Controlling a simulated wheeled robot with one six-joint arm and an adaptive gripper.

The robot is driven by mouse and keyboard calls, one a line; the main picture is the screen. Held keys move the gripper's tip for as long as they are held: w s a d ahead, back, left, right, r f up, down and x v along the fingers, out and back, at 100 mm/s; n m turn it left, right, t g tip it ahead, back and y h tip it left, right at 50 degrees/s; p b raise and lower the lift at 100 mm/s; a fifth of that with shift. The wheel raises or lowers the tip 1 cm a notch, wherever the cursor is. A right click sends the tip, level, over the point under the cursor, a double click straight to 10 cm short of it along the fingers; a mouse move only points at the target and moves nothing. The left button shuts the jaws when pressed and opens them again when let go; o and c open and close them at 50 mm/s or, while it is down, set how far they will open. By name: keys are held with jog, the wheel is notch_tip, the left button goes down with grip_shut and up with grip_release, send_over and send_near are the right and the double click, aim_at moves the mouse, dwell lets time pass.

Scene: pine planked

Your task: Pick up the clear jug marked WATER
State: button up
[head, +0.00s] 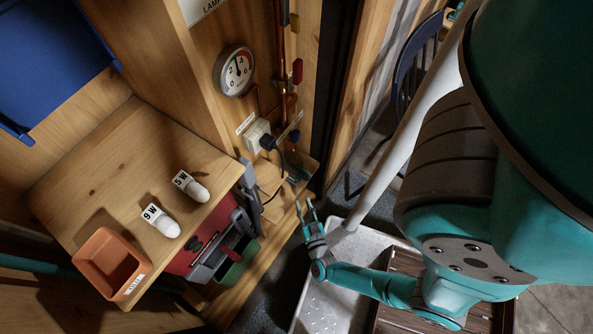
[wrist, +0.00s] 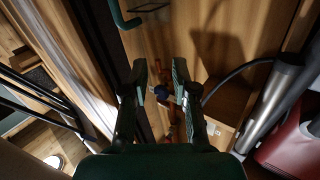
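I see no clear jug marked WATER in the head view or the wrist view. My gripper (head: 307,212) is at the lower middle of the head view, beside the light metal tray and in front of the wooden wall. In the wrist view my gripper (wrist: 160,75) has its two fingers apart with nothing held between them. Beyond the fingers are the wooden wall and a small dark blue knob on a pipe.
A wooden shelf (head: 110,180) at left holds bulbs tagged 9 W (head: 167,227) and 5 W (head: 197,191) and an orange bin (head: 107,262). A gauge (head: 234,70) and a plugged socket (head: 257,136) are on the wall. A metal tray (head: 335,300) lies low; a red case (head: 196,246) stands under the shelf.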

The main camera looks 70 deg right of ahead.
aim_at(308, 177)
jog(key=shift+w+d+f+m+g+h, duration=0.45)
jog(key=shift+d+f+g, duration=0.3)
jog(key=shift+d, duration=1.65)
jog(key=shift+w+d+f+m+g+h, duration=0.3)
jog(key=shift+w+d+f+g+h, duration=0.35)
jog(key=shift+d, duration=1.7)
jog(key=shift+w+d+f+m+g+h, duration=0.45)
jog(key=shift+d+f+g, duration=0.4)
jog(key=shift+d, duration=1.55)
grip_shut()
